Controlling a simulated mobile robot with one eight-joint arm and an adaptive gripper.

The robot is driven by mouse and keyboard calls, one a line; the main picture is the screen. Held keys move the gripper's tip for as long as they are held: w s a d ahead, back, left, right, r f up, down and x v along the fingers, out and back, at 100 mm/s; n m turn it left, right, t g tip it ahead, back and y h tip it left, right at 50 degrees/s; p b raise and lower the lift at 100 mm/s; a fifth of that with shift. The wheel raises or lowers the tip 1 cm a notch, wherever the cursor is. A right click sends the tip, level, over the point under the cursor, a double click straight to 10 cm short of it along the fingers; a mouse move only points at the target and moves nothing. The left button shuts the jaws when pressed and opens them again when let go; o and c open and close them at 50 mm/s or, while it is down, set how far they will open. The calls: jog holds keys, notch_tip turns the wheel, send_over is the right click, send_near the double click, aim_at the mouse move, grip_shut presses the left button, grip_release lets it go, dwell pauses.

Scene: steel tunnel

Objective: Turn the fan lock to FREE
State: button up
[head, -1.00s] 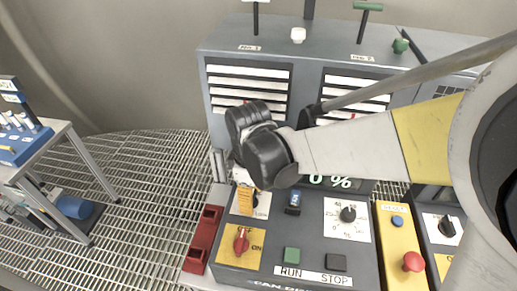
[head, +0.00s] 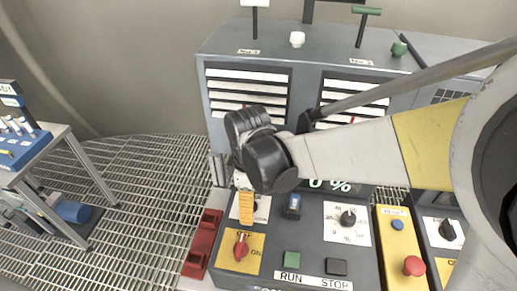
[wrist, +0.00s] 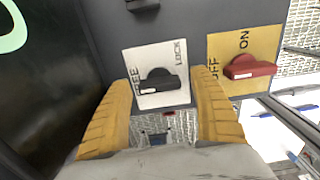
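The fan lock is a black knob (wrist: 163,80) on a white plate marked FREE and LOCK, in the middle of the wrist view. The knob carries a white mark at its left end in that view; I cannot tell for certain which word it points to. My gripper (wrist: 164,80) is open, its two yellow fingers on either side of the knob in that view, with nothing between them. I cannot tell how far the fingertips are from the plate. In the head view the white plate (head: 263,209) is partly hidden behind a yellow finger of my gripper (head: 246,206).
Close by is a red OFF/ON knob (wrist: 249,68) on a yellow plate. A red emergency button (head: 413,266) stands to the right.

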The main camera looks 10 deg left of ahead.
notch_tip(320, 180, up, 12)
dwell(0.6)
